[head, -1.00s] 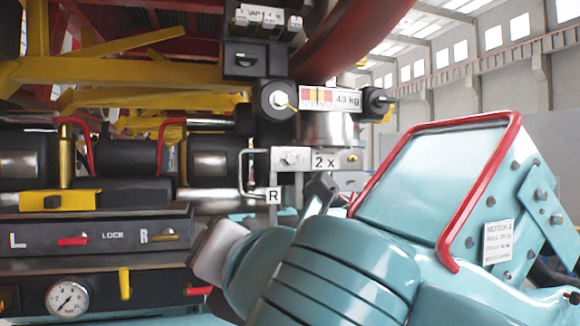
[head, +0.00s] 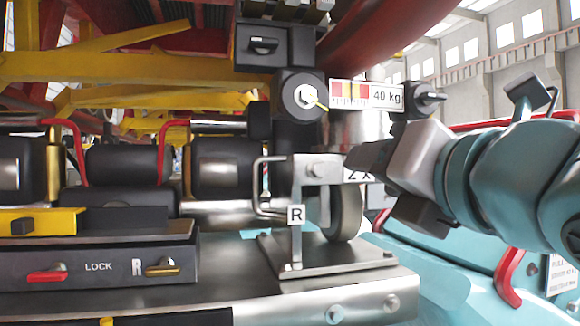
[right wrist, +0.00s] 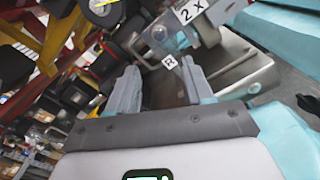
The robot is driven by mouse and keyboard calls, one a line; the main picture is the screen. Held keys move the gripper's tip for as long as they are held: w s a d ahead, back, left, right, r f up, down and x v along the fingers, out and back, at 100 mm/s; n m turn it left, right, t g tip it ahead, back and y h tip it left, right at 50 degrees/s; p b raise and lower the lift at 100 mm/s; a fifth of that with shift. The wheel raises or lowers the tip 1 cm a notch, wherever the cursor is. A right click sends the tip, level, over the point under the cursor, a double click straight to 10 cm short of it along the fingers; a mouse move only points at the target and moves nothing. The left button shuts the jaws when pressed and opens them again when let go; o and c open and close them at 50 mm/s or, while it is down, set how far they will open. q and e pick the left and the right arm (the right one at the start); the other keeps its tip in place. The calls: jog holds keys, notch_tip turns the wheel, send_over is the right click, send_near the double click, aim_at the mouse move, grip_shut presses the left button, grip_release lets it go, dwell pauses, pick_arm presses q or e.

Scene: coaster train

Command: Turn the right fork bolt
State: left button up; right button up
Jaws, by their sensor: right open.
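The right fork is a grey bracket (head: 297,250) with a white R plate (head: 296,214), standing on a metal base plate around a wheel (head: 346,215). My left gripper is not in view.
Above the fork are a hex bolt (head: 307,95) with a yellow pointer, a 40 kg scale label (head: 386,96) and a black knob (head: 428,98). A bent handle (head: 260,185) stands left of the fork. A LOCK panel (head: 100,266) is at lower left.

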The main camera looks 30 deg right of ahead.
send_near(321, 170)
jog(key=p+x, duration=0.3)
jog(key=x, duration=0.5)
jog(key=shift+a, duration=0.1)
jog(key=shift+w, duration=0.1)
jog(key=shift+s+r, duration=0.1)
jog(key=shift+s, duration=0.2)
jog(key=shift+w, duration=0.35)
jog(key=shift+c, duration=0.3)
jog(key=shift+w, duration=0.1)
jog(key=c, duration=0.5)
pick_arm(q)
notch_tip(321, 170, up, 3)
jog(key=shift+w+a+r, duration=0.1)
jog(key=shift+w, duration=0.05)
pick_arm(e)
grip_shut()
